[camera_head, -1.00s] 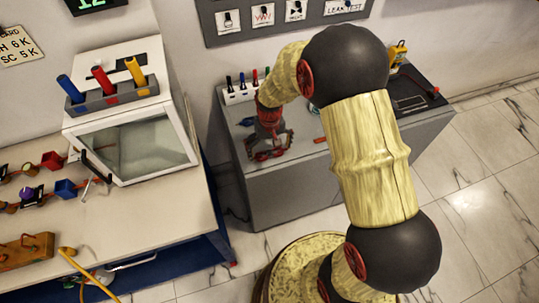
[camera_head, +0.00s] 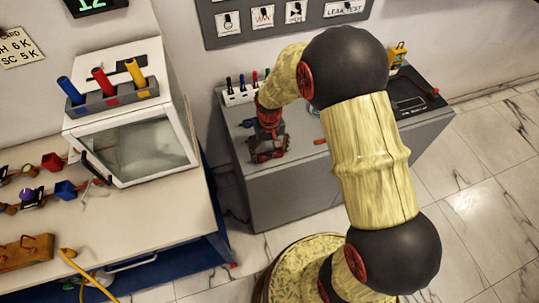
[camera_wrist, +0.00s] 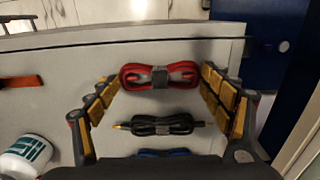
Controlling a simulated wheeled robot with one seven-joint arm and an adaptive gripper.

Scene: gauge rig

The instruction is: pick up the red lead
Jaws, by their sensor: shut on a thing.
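The red lead (camera_wrist: 160,76) is a coiled bundle with a grey tie around its middle. In the wrist view it lies across between the fingertips of my gripper (camera_wrist: 160,84), with one finger pad at each end. My gripper is shut on it, low over the grey bench top. In the head view my gripper (camera_head: 267,150) is at the front left of the grey bench and mostly hides the lead. Whether the lead touches the bench top is hard to tell.
A black lead (camera_wrist: 160,125) and a partly hidden blue lead (camera_wrist: 165,153) lie close by in the wrist view. A white cup-like object (camera_wrist: 27,157) and an orange-red strip (camera_wrist: 20,82) are left. The grey bench's (camera_head: 330,175) front edge is near.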

